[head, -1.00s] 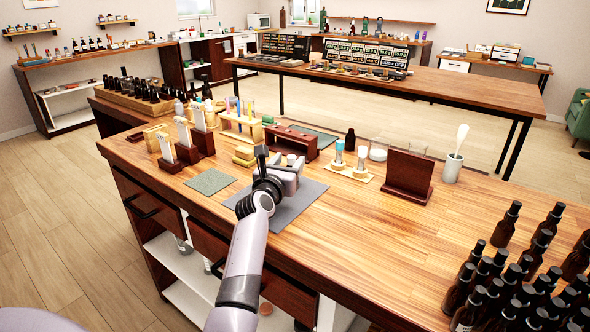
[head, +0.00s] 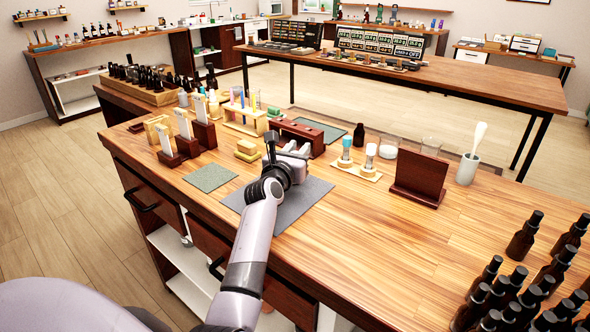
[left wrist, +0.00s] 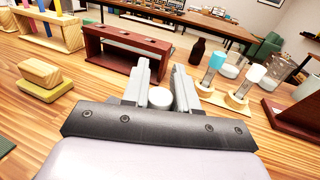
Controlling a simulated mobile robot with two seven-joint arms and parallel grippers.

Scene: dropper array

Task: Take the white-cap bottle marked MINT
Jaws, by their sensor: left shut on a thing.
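My left gripper (head: 291,156) is over the grey mat on the wooden table, just in front of the dark red rack (head: 298,132). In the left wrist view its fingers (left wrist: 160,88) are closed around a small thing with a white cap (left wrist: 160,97). Only the round white top shows between the fingers; its body and any MINT lettering are hidden. The rack also shows ahead of the fingers in the left wrist view (left wrist: 128,50). My right gripper is not in view.
The grey mat (head: 300,205) lies under the gripper. Wooden blocks (head: 247,150) sit left of it. Two capped vials on a wooden base (head: 357,171), a dark red stand (head: 418,178) and a white cup (head: 467,168) are to the right. Several dark bottles (head: 524,235) crowd the right front.

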